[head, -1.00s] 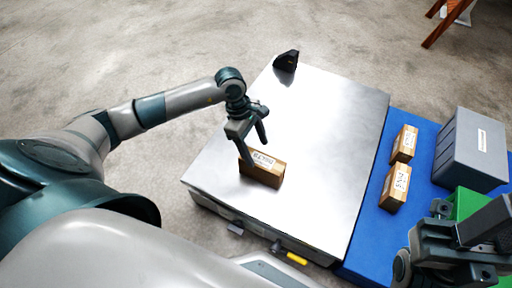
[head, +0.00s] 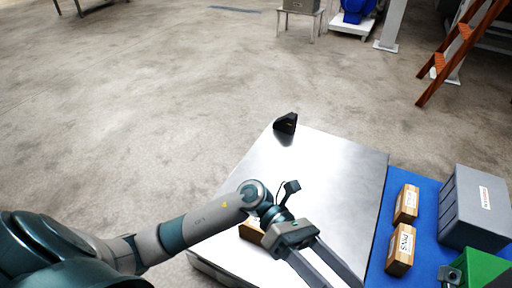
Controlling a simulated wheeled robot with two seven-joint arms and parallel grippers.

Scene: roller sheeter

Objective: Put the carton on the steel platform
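The carton (head: 249,231) is a brown box on the left front part of the steel platform (head: 335,175). My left arm and gripper hide most of it, and its label does not show. My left gripper (head: 325,272) is to the right of the carton, over the platform. Its two fingers are spread, with nothing visible between them, and the tips run towards the lower edge of the picture. I do not see my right gripper.
A black wedge-shaped object (head: 286,123) sits at the platform's far left corner. To the right, a blue surface (head: 375,250) carries two labelled brown boxes (head: 406,204) (head: 400,250), a grey bin (head: 477,205) and a green bin (head: 487,268). The middle of the platform is clear.

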